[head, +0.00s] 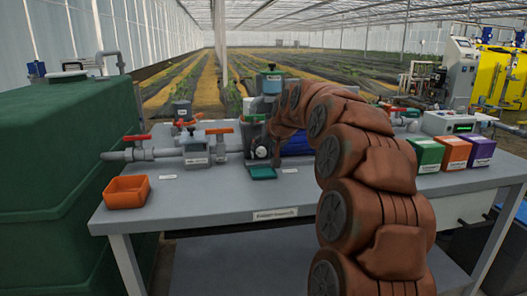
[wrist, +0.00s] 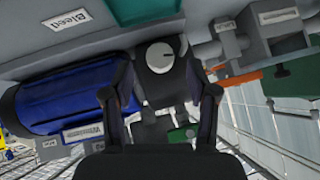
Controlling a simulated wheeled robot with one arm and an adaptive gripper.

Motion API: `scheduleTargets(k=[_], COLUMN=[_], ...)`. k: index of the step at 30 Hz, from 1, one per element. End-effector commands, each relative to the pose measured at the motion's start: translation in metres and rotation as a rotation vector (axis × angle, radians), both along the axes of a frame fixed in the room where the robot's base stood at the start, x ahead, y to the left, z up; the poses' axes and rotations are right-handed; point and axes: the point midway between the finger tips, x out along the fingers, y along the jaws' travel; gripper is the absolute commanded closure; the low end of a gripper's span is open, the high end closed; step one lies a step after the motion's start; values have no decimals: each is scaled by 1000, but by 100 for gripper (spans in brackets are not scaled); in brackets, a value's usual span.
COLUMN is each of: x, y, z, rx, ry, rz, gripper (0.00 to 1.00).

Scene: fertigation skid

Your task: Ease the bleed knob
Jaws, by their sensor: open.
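The bleed knob (wrist: 160,55) is a round dark knob with a pale face and a short dark mark, on the front of a dark grey pump body. It shows at the middle of the wrist view, and also in the head view (head: 262,152) just left of my arm's end. My gripper (wrist: 158,72) is open, with one finger on each side of the knob housing; I cannot tell whether either finger touches it. A label reading "Bleed" (wrist: 70,20) lies on the bench near the knob. In the head view my arm hides part of the pump.
A blue motor (wrist: 65,95) lies close beside one finger. A teal tray (head: 262,173) sits below the knob. Several coloured boxes (head: 453,153) stand right. The front of the grey bench (head: 220,205) is clear.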

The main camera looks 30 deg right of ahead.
Motion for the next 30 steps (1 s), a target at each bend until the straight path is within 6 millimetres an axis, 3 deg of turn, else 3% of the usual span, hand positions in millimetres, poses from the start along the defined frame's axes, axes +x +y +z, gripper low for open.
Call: scheduleTargets(k=[13,30], x=[-55,-61], y=[10,11], z=[53,58], rx=[0,1], ry=[1,2], rz=[0,0], gripper=[42,42])
